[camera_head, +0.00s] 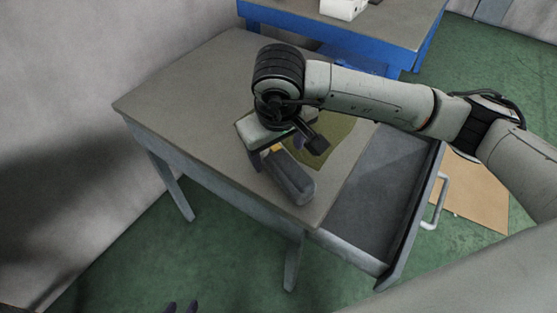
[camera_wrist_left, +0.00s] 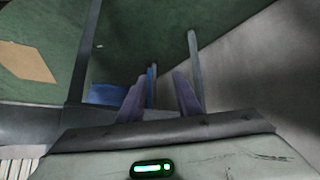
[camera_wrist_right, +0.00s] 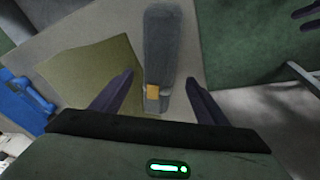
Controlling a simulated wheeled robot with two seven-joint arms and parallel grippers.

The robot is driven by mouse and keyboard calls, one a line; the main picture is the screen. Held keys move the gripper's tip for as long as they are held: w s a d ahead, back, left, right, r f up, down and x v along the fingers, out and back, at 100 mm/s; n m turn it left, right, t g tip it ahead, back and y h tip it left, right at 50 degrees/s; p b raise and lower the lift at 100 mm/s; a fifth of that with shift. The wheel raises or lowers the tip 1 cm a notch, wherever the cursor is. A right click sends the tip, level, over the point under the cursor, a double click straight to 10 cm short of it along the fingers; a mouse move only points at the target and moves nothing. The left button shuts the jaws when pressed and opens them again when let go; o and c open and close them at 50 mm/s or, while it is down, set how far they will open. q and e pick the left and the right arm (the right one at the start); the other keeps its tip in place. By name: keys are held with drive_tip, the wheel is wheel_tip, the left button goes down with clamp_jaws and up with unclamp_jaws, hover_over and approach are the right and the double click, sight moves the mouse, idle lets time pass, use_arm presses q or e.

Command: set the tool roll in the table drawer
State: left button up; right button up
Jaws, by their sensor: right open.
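The tool roll (camera_head: 292,182) is a long dark grey bundle with a yellow tag, lying on the grey table (camera_head: 190,85) near its front edge. My right gripper (camera_head: 283,150) is over its tagged end, partly hidden by my wrist. In the right wrist view the roll (camera_wrist_right: 161,50) lies between the open, spread fingers (camera_wrist_right: 160,78), not gripped; I cannot tell how far the tips are above the table. The table drawer (camera_head: 365,210) is pulled out and looks empty. My left gripper (camera_head: 181,307) is open and empty, low over the floor; its fingers (camera_wrist_left: 159,76) are apart.
An olive mat (camera_head: 335,138) lies flat beside the roll. The drawer front has a white handle (camera_head: 436,203). A blue bench (camera_head: 300,20) with a white box (camera_head: 343,8) stands behind. Brown cardboard (camera_head: 480,198) lies on the green floor. The table's left part is clear.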

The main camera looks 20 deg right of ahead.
sight(278, 158)
drive_tip(key=shift+x, duration=1.9)
drive_tip(key=shift+r, duration=0.1)
drive_tip(key=c, duration=1.7)
